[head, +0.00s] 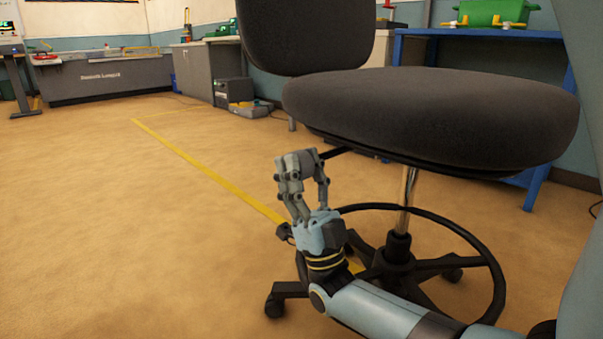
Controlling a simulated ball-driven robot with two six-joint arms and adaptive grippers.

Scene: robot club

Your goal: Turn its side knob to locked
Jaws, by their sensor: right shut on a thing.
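A dark grey office chair stands close in front of me in the head view, its padded seat (430,112) at the right and its backrest (305,30) behind. The black side knob (338,153) sticks out on a thin stem from under the left side of the seat. My right gripper (303,162) is shut on its outer end. The fingers hide that end, so I cannot tell which way the knob is turned. My left gripper is not in view.
A blue table (540,45) stands behind the chair, and a grey cabinet (203,72) stands further back. The tan floor (120,220) at the left is clear.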

